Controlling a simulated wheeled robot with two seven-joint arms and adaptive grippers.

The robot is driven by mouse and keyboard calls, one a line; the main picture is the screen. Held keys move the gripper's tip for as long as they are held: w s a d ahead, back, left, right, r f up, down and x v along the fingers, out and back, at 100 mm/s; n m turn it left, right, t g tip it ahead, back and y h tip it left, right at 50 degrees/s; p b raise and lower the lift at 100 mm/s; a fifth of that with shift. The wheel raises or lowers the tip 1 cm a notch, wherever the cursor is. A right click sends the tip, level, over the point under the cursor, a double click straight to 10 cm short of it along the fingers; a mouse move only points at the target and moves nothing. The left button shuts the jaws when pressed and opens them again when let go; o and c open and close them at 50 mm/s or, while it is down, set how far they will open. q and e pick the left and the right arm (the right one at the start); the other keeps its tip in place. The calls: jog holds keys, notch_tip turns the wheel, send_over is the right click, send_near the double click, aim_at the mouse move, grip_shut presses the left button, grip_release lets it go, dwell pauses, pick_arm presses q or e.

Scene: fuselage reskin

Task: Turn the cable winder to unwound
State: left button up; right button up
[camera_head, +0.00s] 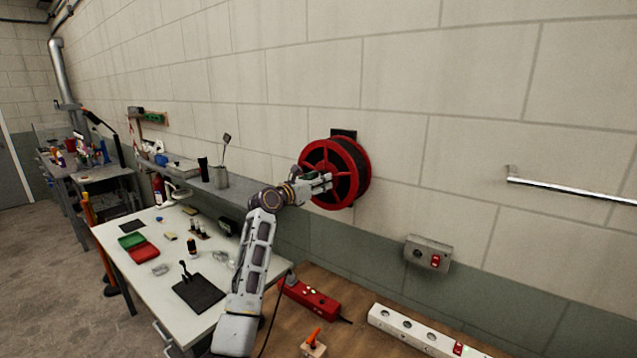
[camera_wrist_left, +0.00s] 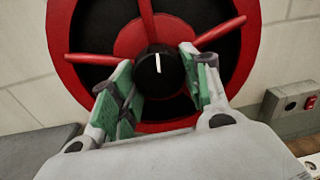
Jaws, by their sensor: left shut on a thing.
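The cable winder (camera_head: 362,172) is a red reel with red spokes and a dark inside, fixed to the wall. It fills the upper part of the left wrist view (camera_wrist_left: 66,45). At its hub is a round black knob (camera_wrist_left: 153,73) with a white mark that stands nearly upright in that view. My left gripper (camera_head: 328,182) is at the front of the reel. Its green-padded fingers (camera_wrist_left: 157,62) lie on both sides of the knob and are shut on it. The knob is hidden behind the gripper in the head view. My right gripper is not in view.
A grey wall box with a red switch (camera_head: 428,253) is below right of the winder. A white workbench (camera_head: 150,262) with small items stands left. A red power strip (camera_head: 312,299) and a white strip (camera_head: 410,330) lie on a brown surface below. A metal rail (camera_head: 570,189) is at right.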

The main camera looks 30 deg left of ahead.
pick_arm(q)
jog(key=shift+m, duration=0.5)
jog(key=n, duration=0.7)
jog(key=n+y, duration=0.1)
jog(key=n, duration=1.3)
jog(key=shift+d+t, duration=0.3)
jog(key=shift+t, duration=0.1)
dwell(2.5)
